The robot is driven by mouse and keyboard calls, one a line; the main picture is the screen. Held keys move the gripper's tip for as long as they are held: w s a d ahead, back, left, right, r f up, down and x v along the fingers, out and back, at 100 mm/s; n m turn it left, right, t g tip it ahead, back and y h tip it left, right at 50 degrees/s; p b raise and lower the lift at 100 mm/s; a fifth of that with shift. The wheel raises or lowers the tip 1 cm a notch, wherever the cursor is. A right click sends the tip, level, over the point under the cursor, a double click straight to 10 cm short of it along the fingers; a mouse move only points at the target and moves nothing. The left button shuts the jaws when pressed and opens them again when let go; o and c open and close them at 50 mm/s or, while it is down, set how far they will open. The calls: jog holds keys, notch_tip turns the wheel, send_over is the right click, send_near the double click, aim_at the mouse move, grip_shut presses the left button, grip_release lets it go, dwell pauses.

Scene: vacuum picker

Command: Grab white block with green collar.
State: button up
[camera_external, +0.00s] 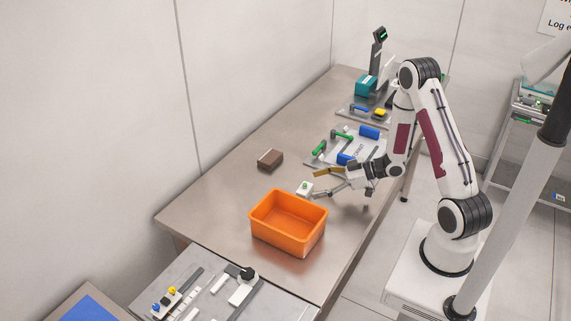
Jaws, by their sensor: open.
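A small white block with a green collar (305,187) sits on the metal table just behind the orange bin. My gripper (328,182) reaches in from the right, low over the table, with its fingers spread to either side and pointing left. The fingertips are close to the block. Whether they touch it cannot be told from this view. My gripper is open and nothing shows between its fingers.
An orange bin (287,222) stands in front of the block. A brown box (270,158) lies to the left. Behind my gripper is a tray (372,153) with blue and green parts. The table's (215,185) left part is clear.

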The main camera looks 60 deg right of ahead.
aim_at(308, 187)
jog(key=shift+w, duration=0.1)
jog(key=shift+w+a+f, duration=0.2)
jog(key=shift+w+a, duration=0.3)
jog(key=shift+w, duration=0.15)
jog(key=shift+w+a+f, duration=0.15)
jog(key=shift+w+a, duration=0.35)
jog(key=shift+w, duration=0.15)
jog(key=shift+x, duration=0.9)
jog(key=c, duration=1.2)
